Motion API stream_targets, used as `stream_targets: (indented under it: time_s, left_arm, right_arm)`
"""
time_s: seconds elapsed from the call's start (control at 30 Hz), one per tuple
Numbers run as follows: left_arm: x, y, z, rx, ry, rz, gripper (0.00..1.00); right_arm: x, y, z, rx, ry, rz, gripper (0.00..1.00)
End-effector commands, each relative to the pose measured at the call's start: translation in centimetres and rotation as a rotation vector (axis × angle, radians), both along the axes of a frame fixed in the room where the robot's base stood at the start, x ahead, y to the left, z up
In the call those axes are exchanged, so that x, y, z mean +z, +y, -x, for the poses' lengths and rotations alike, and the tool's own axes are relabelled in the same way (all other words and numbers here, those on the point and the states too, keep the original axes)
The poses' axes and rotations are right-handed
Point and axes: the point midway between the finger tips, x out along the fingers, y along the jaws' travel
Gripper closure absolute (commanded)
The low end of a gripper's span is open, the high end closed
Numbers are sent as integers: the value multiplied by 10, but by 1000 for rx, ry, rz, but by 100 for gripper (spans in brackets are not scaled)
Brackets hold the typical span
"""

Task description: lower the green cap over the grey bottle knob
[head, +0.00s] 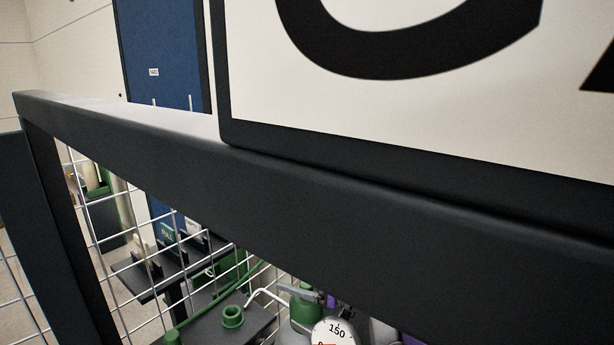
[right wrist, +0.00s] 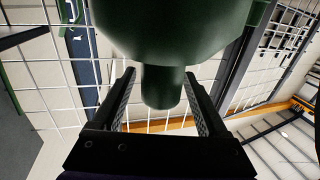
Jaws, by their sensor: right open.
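In the right wrist view the green cap (right wrist: 185,30) fills the top, a wide rounded body with a narrower stem (right wrist: 163,88). My right gripper (right wrist: 160,75) is open, one finger on each side of the stem, with gaps showing. In the head view a green cap-like piece (head: 302,312) appears at the top of a grey bottle (head: 290,335), low in the picture. My right gripper (head: 322,294) shows small and partly hidden there. The grey knob cannot be made out, and I cannot tell how the cap sits on it. My left gripper is not in view.
A dark rail (head: 300,215) and a large white sign (head: 400,110) block most of the head view. Wire mesh (head: 105,220) hangs below the rail. A round gauge (head: 333,333) and a green ring-shaped piece (head: 233,317) show behind it. A blue door (head: 165,60) stands farther back.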

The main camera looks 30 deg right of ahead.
Motion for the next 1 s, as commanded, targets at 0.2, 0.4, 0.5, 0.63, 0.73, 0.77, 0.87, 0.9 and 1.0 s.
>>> stream_targets:
  time_s: [0.2, 0.4, 0.5, 0.63, 0.73, 0.77, 0.87, 0.9, 1.0]
  left_arm:
    - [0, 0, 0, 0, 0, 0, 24]
    - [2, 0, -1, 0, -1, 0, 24]
    - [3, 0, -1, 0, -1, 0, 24]
    - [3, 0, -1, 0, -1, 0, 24]
    - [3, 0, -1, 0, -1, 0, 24]
    - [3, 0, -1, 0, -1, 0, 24]
    - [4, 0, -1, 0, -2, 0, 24]
    - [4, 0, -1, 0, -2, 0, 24]
    - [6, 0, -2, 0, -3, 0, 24]
  right_arm:
    - [39, 2, 2, 0, -1, 2, 24]
    - [75, 4, 4, 0, -2, 3, 24]
    - [86, 4, 4, 0, -3, 4, 24]
    - [93, 4, 4, 0, -3, 4, 24]
    - [94, 5, 4, -1, -3, 4, 24]
    - [95, 5, 4, -3, -5, 4, 24]
    - [101, 8, 2, -33, -29, 4, 24]
    - [106, 10, 1, -59, -48, 2, 24]
    - [123, 14, -2, -165, -107, 3, 24]
